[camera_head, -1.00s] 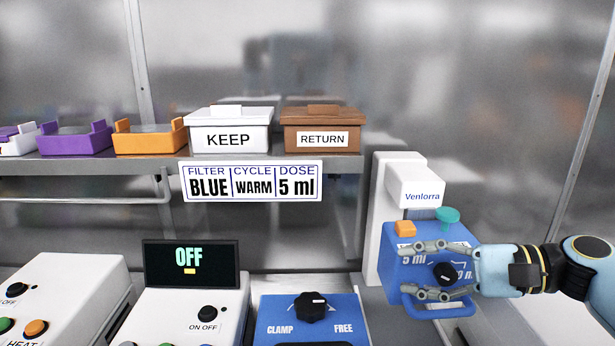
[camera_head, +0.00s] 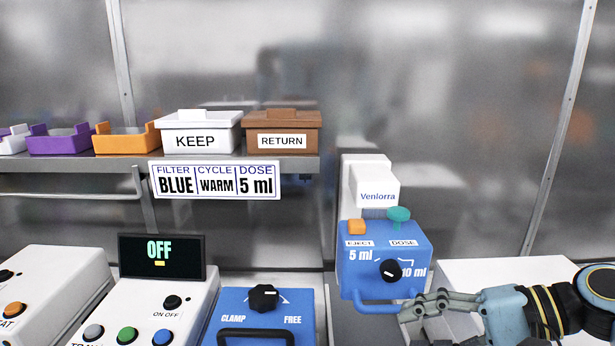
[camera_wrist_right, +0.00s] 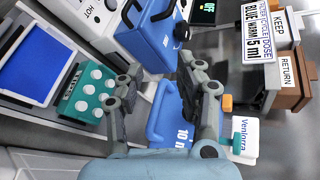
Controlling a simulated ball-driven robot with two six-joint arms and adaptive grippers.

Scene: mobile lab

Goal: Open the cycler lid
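No label reading "cycler" is legible. A blue clamp unit (camera_head: 240,308) with a black CLAMP/FREE knob (camera_head: 264,297) and a black bar handle (camera_head: 257,334) is at the lower middle, cut off below. Beside it is a white box (camera_head: 140,302) with a display (camera_head: 161,257) reading OFF. The blue unit also shows in the wrist view (camera_wrist_right: 165,50). My right gripper (camera_head: 418,308) is at the lower right, beside the blue dispenser's lower handle. In the wrist view its fingers (camera_wrist_right: 158,80) are apart and empty. My left gripper is out of view.
The Venlorra dispenser (camera_head: 366,187) with its blue front (camera_head: 360,271) stands right of the clamp unit. A shelf (camera_head: 70,167) holds KEEP (camera_head: 200,132) and RETURN (camera_head: 283,132) boxes and coloured trays. The wrist view shows a teal block (camera_wrist_right: 85,95) and blue panel (camera_wrist_right: 35,62).

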